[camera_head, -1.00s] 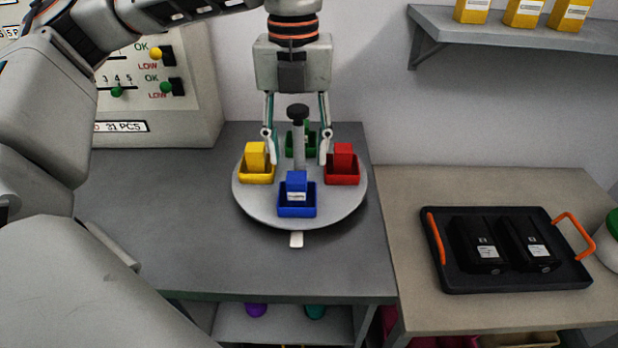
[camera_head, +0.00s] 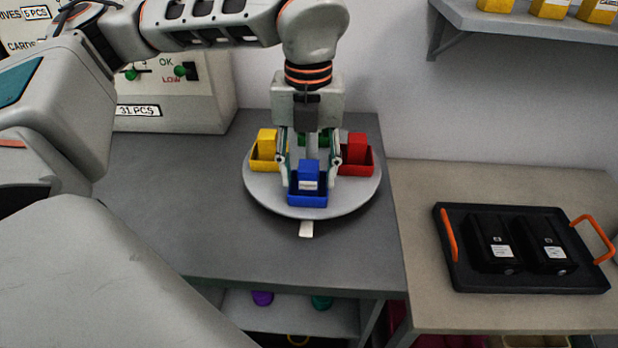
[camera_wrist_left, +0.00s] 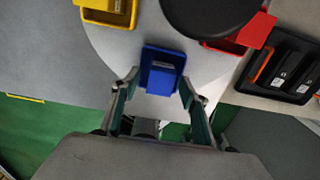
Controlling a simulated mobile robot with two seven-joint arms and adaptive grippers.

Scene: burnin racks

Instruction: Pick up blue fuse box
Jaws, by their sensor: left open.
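The blue fuse box (camera_head: 309,172) stands upright in a blue bin at the front of a round grey turntable (camera_head: 262,194). My left gripper (camera_head: 312,172) is open, pointing down, with its fingers on either side of the blue bin in the head view. In the left wrist view the blue fuse box (camera_wrist_left: 162,76) lies ahead of and between the two open fingertips (camera_wrist_left: 160,88), with nothing held. Whether the fingers touch the bin I cannot tell. My right gripper is not in view.
Yellow (camera_head: 267,142) and red (camera_head: 356,146) boxes sit in bins on the turntable, with a green one (camera_head: 326,138) behind, partly hidden by my gripper. A black tray (camera_head: 450,270) with two black units lies on the right table. A shelf (camera_head: 480,18) hangs above.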

